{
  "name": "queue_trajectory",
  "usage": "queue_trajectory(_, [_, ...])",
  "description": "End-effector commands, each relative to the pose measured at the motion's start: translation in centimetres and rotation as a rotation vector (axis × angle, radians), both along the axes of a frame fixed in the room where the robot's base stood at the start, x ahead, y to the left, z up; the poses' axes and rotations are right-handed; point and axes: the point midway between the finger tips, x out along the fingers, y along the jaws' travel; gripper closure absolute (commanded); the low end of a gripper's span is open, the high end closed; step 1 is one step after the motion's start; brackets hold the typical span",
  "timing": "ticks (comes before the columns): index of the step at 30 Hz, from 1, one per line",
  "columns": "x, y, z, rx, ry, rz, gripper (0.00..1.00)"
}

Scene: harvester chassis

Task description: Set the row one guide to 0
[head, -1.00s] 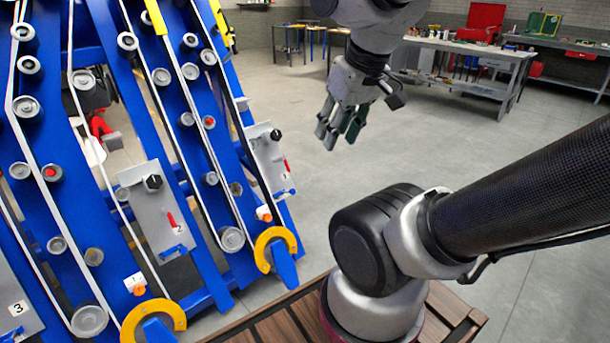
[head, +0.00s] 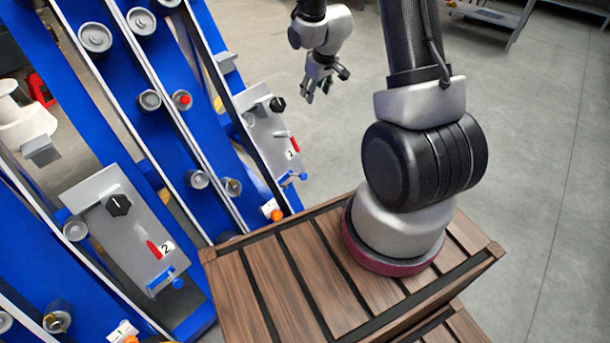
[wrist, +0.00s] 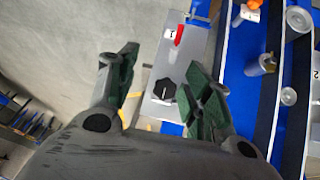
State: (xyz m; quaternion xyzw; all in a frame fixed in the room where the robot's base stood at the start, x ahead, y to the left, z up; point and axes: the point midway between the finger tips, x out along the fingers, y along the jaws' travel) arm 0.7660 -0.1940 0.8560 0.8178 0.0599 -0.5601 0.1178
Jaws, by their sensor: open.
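The row one guide plate (head: 268,128) is a grey panel marked 1 on the blue frame, with a black knob (head: 278,104) at its upper end and a red mark (head: 295,144) lower down. In the wrist view the same plate (wrist: 187,58) and black knob (wrist: 164,89) lie beyond my fingers. My gripper (head: 318,92) is to the right of the plate in the head view, apart from it. It is open and empty. In the wrist view the knob appears between the green-padded fingers of my gripper (wrist: 165,92). The setting scale is too small to read.
The row two plate (head: 125,225), with its own black knob (head: 119,205), is nearer on the left. Blue frame bars with rollers and white belts stand around the plates. The grey floor (head: 540,180) to the right is open, with a workbench at the back.

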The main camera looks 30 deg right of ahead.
Motion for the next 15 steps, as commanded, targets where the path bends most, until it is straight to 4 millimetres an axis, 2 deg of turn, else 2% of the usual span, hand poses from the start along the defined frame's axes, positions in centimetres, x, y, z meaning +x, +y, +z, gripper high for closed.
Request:
queue_trajectory(1, [0.4, 0.0, -4.1, 0.008, 0.017, 0.018, 0.50])
queue_trajectory(3, [0.9, 0.1, -9.0, 0.021, 0.019, 0.049, 0.50])
queue_trajectory(6, [0.8, 0.6, -15.8, 0.048, 0.019, 0.087, 0.50])
queue_trajectory(9, [-0.2, 1.2, -21.6, 0.077, 0.016, 0.118, 0.50])
queue_trajectory(12, [-1.5, 1.8, -26.0, 0.102, 0.012, 0.139, 0.50])
queue_trajectory(15, [-2.5, 2.3, -28.7, 0.120, 0.008, 0.150, 0.50])
